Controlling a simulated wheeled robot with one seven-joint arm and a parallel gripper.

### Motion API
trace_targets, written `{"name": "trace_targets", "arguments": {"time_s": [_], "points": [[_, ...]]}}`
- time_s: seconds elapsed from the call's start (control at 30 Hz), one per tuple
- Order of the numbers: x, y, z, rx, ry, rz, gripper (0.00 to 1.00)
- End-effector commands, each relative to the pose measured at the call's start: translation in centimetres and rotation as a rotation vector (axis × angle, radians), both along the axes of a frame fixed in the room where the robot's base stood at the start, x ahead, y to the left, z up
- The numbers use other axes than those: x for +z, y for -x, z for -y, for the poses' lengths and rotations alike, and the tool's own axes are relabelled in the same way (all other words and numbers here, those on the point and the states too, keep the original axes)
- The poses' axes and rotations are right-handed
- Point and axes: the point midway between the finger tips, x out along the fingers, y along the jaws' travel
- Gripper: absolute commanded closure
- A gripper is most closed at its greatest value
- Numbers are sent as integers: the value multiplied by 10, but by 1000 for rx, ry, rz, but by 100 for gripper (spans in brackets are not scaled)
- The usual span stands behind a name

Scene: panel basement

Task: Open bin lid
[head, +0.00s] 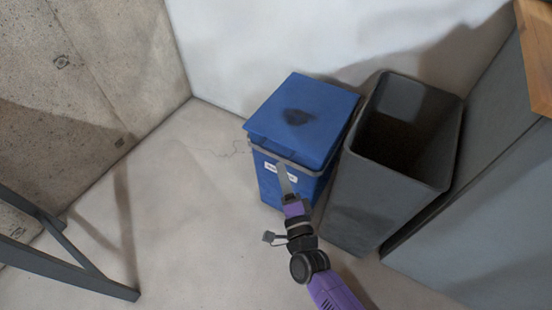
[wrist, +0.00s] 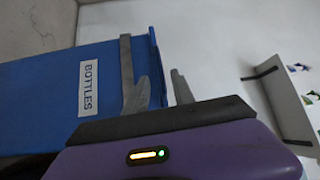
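The blue bin (head: 268,187) stands on the floor with its blue lid (head: 318,98) shut on top and a dark smudge on the lid. A grey band runs just under the lid, and a white label is on the front. In the wrist view the bin's side (wrist: 40,95) shows turned sideways with a "BOTTLES" label (wrist: 88,88). My gripper (head: 281,166) is at the bin's front, just under the lid's front edge. In the wrist view my gripper (wrist: 160,85) has its fingers apart, with the lid's edge (wrist: 157,60) showing between them. I cannot tell whether they touch it.
A grey open-topped bin (head: 375,195) stands close on the right. A grey cabinet (head: 490,210) with a wooden top is beyond it. The white wall (head: 260,40) is behind the bins. A dark metal frame (head: 70,265) is at the lower left. The floor left of the bin is clear.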

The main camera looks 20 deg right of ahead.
Motion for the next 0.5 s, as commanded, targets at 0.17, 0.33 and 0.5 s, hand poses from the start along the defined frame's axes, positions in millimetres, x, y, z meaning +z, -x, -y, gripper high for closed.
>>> {"name": "trace_targets", "arguments": {"time_s": [0.17,0.33,0.5], "points": [[3,-23,4,-1,-2,3,70],[7,-48,8,-2,0,2,70],[9,-67,11,-1,1,1,70]]}}
